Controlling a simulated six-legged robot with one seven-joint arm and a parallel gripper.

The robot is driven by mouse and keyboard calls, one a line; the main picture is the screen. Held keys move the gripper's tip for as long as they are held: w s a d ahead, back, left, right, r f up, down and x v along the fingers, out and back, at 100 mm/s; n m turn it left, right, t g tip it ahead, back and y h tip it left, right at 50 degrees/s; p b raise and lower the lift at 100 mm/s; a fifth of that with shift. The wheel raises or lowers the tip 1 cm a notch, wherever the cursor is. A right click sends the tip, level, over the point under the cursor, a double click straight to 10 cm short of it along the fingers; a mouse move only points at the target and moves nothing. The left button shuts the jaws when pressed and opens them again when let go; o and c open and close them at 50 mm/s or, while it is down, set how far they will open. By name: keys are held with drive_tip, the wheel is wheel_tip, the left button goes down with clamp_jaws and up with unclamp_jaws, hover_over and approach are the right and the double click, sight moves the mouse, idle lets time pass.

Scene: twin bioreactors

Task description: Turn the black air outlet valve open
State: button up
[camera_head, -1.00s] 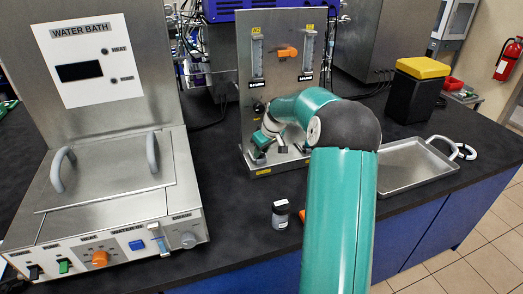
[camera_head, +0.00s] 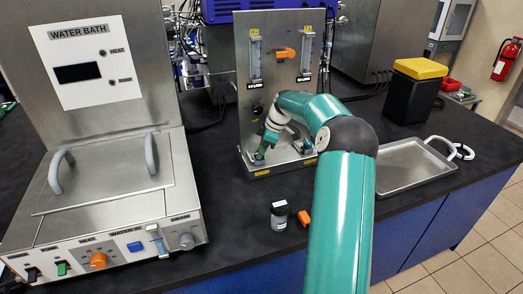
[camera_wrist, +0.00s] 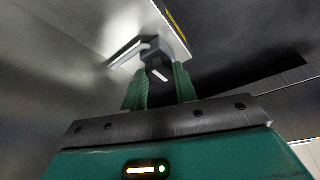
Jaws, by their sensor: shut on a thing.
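The upright steel panel (camera_head: 243,60) stands at the back middle of the bench. My gripper (camera_head: 259,157) is at the panel's lower left, low over its base ledge. In the wrist view, my gripper's two green fingers (camera_wrist: 160,85) are shut on a dark valve handle (camera_wrist: 152,52) with a white line on its face. The handle sits between the fingertips, next to a pale metal ledge (camera_wrist: 172,28). The fingers hide part of the handle, and I cannot read how far it is turned.
An orange valve handle (camera_head: 285,53) and a black knob (camera_head: 257,109) are higher on the panel. The water bath (camera_head: 110,175) is left, a steel tray (camera_head: 408,170) right.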

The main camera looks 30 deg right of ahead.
drive_tip(key=shift+r, duration=0.1)
idle(0.4)
drive_tip(key=o, duration=1)
drive_tip(key=shift+c, duration=0.2)
drive_tip(key=v, duration=1.3)
drive_tip(key=shift+d+r, duration=0.3)
